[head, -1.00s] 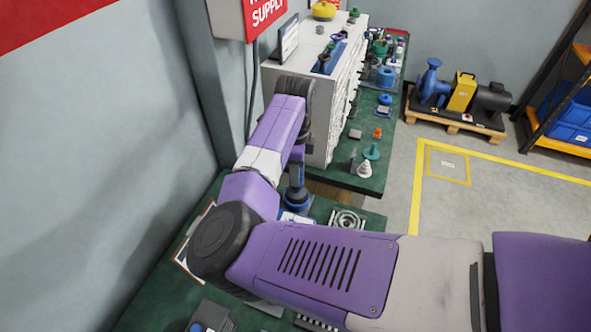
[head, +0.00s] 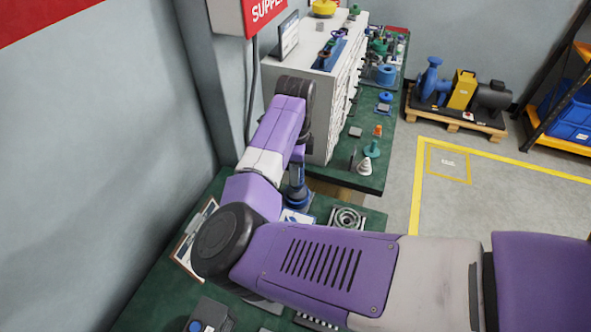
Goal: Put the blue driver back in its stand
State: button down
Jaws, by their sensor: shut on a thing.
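My gripper (head: 296,172) hangs below my wrist, over the green bench, and only a dark part of it shows beside my purple arm link. Its fingertips are mostly hidden. It is shut on what appears to be the blue driver. A blue, rounded piece (head: 298,197) shows directly under the gripper, just above or at the bench. I cannot tell whether this is the driver or its stand, or whether they touch.
A white drawer cabinet (head: 318,115) stands behind my gripper on the far green bench (head: 366,182). A grey ringed plate (head: 347,218), a white sheet (head: 297,216) and a clipboard (head: 190,240) lie on the near bench. The wall is close on the left.

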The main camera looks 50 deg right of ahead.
jog(key=shift+f, duration=0.5)
dwell(1.1)
jog(key=c, duration=0.9)
grip_release()
jog(key=shift+o, duration=0.2)
notch_tip(320, 180, up, 6)
jog(key=p, duration=0.4)
jog(key=shift+p, duration=0.4)
jog(key=shift+r, duration=1.45)
